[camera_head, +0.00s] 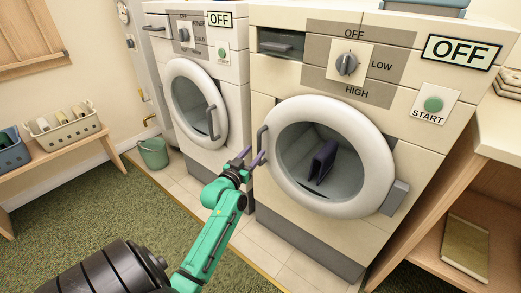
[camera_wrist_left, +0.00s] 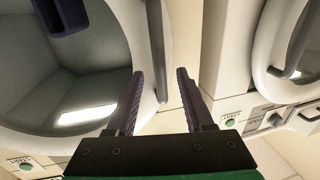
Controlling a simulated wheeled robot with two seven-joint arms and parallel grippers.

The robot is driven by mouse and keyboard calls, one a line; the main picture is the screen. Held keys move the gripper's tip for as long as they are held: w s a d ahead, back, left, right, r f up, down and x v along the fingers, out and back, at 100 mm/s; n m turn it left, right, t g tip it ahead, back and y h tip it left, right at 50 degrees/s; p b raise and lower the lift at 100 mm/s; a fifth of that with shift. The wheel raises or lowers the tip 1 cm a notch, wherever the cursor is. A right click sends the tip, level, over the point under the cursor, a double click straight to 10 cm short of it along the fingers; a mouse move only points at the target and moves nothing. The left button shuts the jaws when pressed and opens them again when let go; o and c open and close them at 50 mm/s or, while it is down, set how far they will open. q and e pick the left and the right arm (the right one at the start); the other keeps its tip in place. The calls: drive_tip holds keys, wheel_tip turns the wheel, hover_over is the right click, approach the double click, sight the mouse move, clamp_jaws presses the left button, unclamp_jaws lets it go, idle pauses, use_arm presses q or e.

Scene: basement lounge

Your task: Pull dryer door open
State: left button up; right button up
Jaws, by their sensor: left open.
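The dryer (camera_head: 412,153) is the large cream machine at right, with an OFF/LOW/HIGH knob. Its round white-rimmed door (camera_head: 375,150) is shut. The grey bar handle (camera_head: 262,136) is on the door's left side. My left gripper (camera_head: 251,156) is open beside the lower end of this handle. In the left wrist view the handle (camera_wrist_left: 156,45) runs between the two open fingers (camera_wrist_left: 160,76), with gaps on both sides. I cannot tell how deep it sits between them. A dark folded item (camera_head: 322,161) shows through the door glass. My right gripper is not in view.
A second machine (camera_head: 230,125) with a shut round door stands to the left. A wooden shelf unit (camera_head: 492,145) stands close on the dryer's right. A green bucket (camera_head: 153,153) and a bench with baskets (camera_head: 62,128) are at left. Green carpet (camera_head: 95,205) lies open in front.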

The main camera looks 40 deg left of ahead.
sight(258, 148)
use_arm(q)
drive_tip(key=x, duration=0.4)
drive_tip(key=shift+w, duration=0.25)
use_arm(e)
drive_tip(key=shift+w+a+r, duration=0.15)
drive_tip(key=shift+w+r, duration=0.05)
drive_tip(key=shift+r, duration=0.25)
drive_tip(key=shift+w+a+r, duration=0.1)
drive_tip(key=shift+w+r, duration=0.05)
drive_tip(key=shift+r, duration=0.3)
use_arm(q)
clamp_jaws()
drive_tip(key=shift+s, duration=0.1)
